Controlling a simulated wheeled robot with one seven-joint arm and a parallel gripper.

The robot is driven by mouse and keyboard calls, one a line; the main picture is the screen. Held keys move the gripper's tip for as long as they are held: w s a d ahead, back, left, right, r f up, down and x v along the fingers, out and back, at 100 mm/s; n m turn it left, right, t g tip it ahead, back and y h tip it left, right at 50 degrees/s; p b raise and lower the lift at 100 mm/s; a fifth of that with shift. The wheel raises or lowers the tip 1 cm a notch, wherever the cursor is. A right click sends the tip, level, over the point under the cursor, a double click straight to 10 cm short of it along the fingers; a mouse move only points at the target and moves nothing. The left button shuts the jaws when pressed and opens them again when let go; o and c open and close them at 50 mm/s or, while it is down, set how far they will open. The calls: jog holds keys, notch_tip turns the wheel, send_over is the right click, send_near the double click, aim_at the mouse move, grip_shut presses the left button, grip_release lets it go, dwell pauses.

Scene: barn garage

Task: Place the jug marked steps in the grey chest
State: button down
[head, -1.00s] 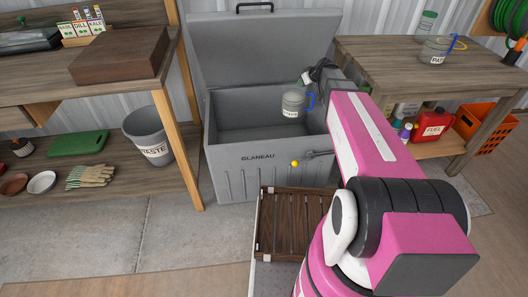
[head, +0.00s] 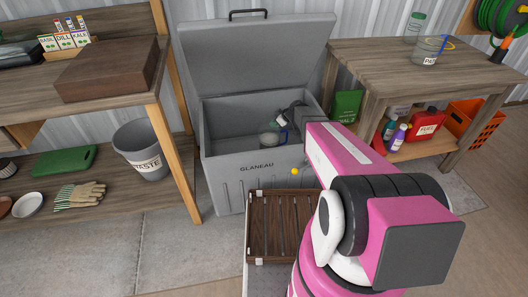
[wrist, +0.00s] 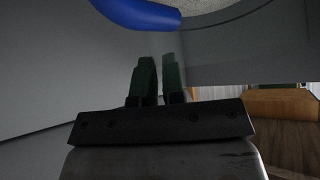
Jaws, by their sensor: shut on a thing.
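The grey chest (head: 240,178), marked GLANEAU, stands with its lid (head: 255,58) raised. A grey jug (head: 267,139) with a blue handle (head: 284,135) is inside the chest opening, below the rim and near the right side. Its label is not readable now. My gripper (head: 279,124) reaches down into the chest from the right and is shut on the jug. In the wrist view the two dark green fingers (wrist: 157,78) are close together, and the blue handle (wrist: 138,13) shows above them. Whether the jug touches the chest floor is hidden.
A second jug (head: 426,50) with a yellow handle stands on the right table (head: 385,62). A slatted brown crate (head: 279,227) is in front of the chest. A waste bin (head: 142,150) and wooden shelving stand left. A green bag (head: 346,105) is right of the chest.

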notch_tip(320, 180, down, 10)
jog(key=shift+r, duration=0.1)
dwell(0.5)
jog(key=c, duration=1.2)
grip_release()
jog(key=v, duration=1.1)
jog(key=shift+d+r, duration=0.25)
jog(key=shift+d, duration=0.05)
jog(key=shift+s, duration=0.15)
